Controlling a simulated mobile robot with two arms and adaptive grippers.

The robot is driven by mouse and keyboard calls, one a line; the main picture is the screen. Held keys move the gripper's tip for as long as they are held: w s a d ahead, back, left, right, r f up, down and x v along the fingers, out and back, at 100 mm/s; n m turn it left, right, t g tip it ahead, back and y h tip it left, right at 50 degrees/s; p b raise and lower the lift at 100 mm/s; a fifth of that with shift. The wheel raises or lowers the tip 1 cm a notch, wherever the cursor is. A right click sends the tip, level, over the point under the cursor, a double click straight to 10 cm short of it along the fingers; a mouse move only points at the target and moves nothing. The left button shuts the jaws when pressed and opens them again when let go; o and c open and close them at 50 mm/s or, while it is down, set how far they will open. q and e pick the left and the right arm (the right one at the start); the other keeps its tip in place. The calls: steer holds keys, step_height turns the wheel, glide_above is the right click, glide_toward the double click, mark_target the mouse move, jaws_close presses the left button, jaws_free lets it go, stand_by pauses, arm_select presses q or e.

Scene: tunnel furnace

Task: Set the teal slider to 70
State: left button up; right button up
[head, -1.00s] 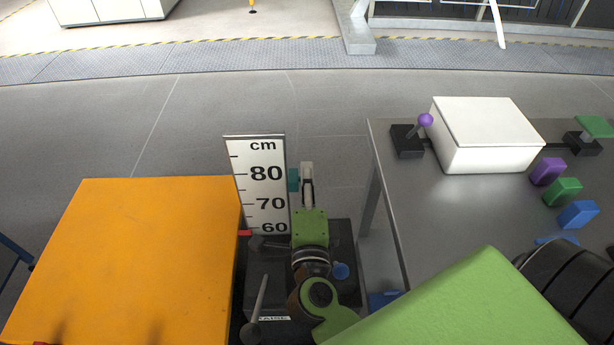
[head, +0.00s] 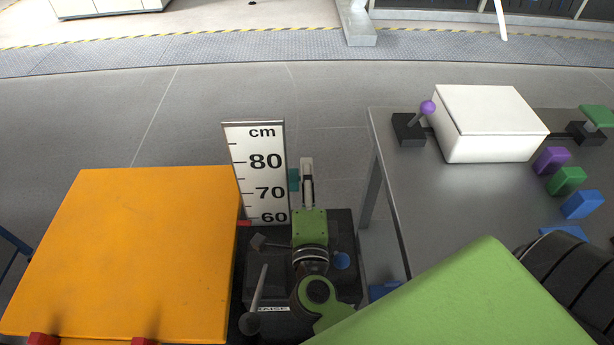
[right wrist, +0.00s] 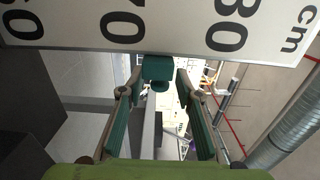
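The white scale (head: 254,140) with black numbers stands upright at centre in the head view; it also fills the top of the right wrist view (right wrist: 180,48). The teal slider (head: 294,180) sits at its right edge, between the 70 and 80 marks. In the right wrist view the slider (right wrist: 157,69) shows between 70 and 80, nearer 70. My right gripper (head: 307,168) is at the slider. My left gripper is not in view.
A large orange flat-topped block (head: 150,240) stands left of the scale. A dark lever base (head: 283,318) sits below it. A metal table (head: 470,210) at right bears a white box (head: 490,125), a purple-knobbed lever (head: 428,107) and coloured blocks (head: 567,181).

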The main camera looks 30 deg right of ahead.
step_height(320, 180, up, 10)
steer(key=shift+r, duration=0.1)
stand_by(0.5)
